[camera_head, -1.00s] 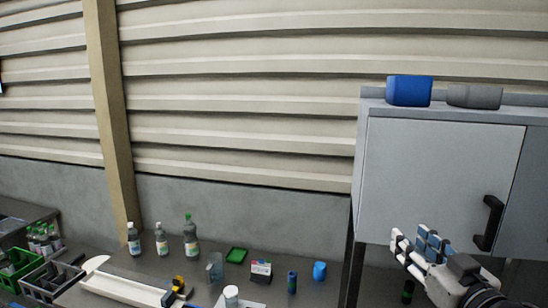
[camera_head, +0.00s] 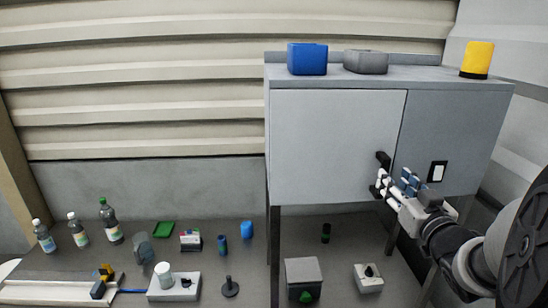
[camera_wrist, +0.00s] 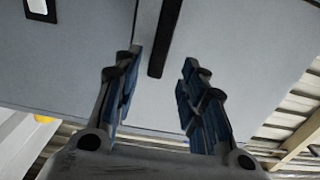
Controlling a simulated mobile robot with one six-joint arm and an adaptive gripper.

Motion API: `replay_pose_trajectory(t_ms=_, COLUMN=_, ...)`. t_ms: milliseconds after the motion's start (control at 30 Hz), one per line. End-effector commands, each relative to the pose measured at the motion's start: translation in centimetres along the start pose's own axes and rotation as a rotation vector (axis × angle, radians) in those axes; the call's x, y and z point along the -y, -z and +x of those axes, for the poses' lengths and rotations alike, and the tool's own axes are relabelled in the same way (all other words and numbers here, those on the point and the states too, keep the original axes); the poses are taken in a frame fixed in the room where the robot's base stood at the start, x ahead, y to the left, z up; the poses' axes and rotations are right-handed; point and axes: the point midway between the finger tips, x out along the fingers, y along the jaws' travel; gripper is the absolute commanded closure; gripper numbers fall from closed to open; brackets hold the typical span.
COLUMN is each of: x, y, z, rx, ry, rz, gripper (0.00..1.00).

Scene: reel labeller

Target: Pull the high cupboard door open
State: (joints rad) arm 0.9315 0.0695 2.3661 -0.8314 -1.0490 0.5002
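The high cupboard (camera_head: 450,110) is grey, and its pale door (camera_head: 335,145) is shut flush with the front. A black upright handle (camera_head: 383,160) sits near the door's right edge, its lower part hidden behind my gripper (camera_head: 391,182). In the wrist view my gripper (camera_wrist: 160,55) is open, with blue-padded fingers well apart. The handle (camera_wrist: 166,35) appears between the fingertips there, nearer the left finger. I cannot tell whether a finger touches it.
A blue bin (camera_head: 307,59), a grey bin (camera_head: 366,62) and a yellow item (camera_head: 477,60) stand on the cupboard. Beside the door is a black-framed plate (camera_head: 437,172). Below, the worktop (camera_head: 200,260) holds bottles, boxes and a grey block (camera_head: 304,273).

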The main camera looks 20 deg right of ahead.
Motion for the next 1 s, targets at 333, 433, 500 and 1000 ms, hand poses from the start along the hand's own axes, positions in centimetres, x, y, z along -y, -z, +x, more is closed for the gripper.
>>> replay_pose_trajectory(t_ms=333, x=0.0, y=0.1, z=5.9, rx=0.001, ry=0.001, rz=0.000, gripper=0.62)
replay_pose_trajectory(t_ms=433, x=0.0, y=0.1, z=6.5, rx=0.000, ry=0.000, rz=0.000, gripper=0.62)
replay_pose_trajectory(t_ms=500, x=0.0, y=0.0, z=6.8, rx=0.000, ry=0.000, rz=0.000, gripper=0.62)
replay_pose_trajectory(t_ms=1000, x=0.0, y=0.0, z=6.8, rx=0.000, ry=-0.001, rz=-0.001, gripper=0.77)
